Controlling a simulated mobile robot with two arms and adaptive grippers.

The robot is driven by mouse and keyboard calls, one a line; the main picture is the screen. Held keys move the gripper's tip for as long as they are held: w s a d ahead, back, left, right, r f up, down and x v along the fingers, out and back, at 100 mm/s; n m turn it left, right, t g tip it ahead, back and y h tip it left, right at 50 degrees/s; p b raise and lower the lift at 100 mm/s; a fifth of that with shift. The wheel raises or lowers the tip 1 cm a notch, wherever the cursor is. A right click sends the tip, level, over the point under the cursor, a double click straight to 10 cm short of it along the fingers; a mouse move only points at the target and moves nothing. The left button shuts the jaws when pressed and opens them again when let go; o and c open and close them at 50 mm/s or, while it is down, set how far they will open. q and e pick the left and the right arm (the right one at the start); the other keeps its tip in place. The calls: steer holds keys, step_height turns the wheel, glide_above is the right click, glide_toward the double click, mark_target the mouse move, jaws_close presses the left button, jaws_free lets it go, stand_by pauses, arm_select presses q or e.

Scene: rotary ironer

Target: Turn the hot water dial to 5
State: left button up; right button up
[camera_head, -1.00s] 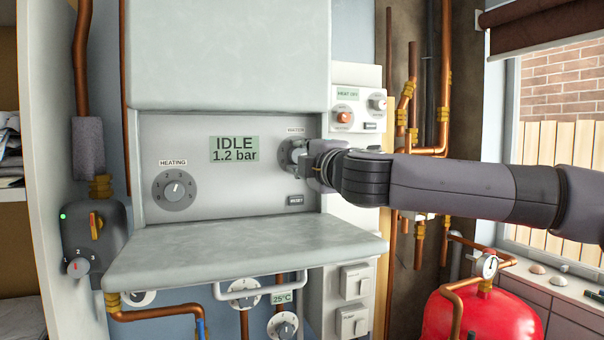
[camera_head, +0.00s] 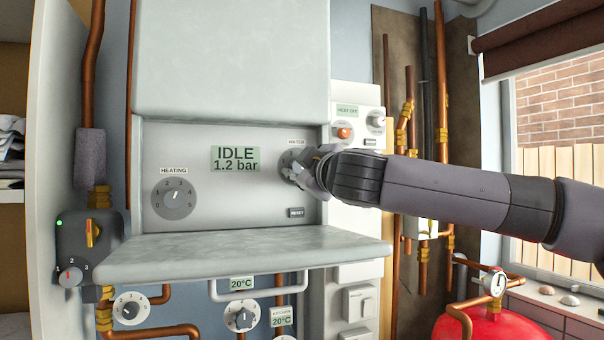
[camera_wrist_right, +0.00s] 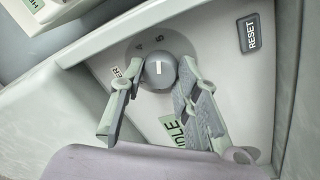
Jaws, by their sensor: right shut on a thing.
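The hot water dial (camera_wrist_right: 160,72) is a round grey knob under a partly covered WATER label, on the boiler's panel. In the right wrist view, its white mark runs up and down in the picture, with the printed 5 just above it and the 4 to the upper left. Other numbers are hidden. My right gripper (camera_wrist_right: 158,80) is shut on the knob, one finger on each side. In the head view, my right gripper (camera_head: 308,170) covers most of the dial. My left gripper is not in view.
The heating dial (camera_head: 174,198) and a display (camera_head: 235,159) reading IDLE 1.2 bar are on the same panel. The RESET button (camera_head: 296,212) is below the water dial. A shelf-like flap (camera_head: 240,255) juts out under the panel. Copper pipes (camera_head: 407,130) stand to the right.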

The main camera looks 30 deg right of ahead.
steer(key=shift+f, duration=0.1)
stand_by(0.4)
steer(key=o, duration=1.2)
steer(key=shift+c, duration=0.2)
steer(key=r+v, duration=0.1)
steer(key=v, duration=1.1)
steer(key=shift+f, duration=0.45)
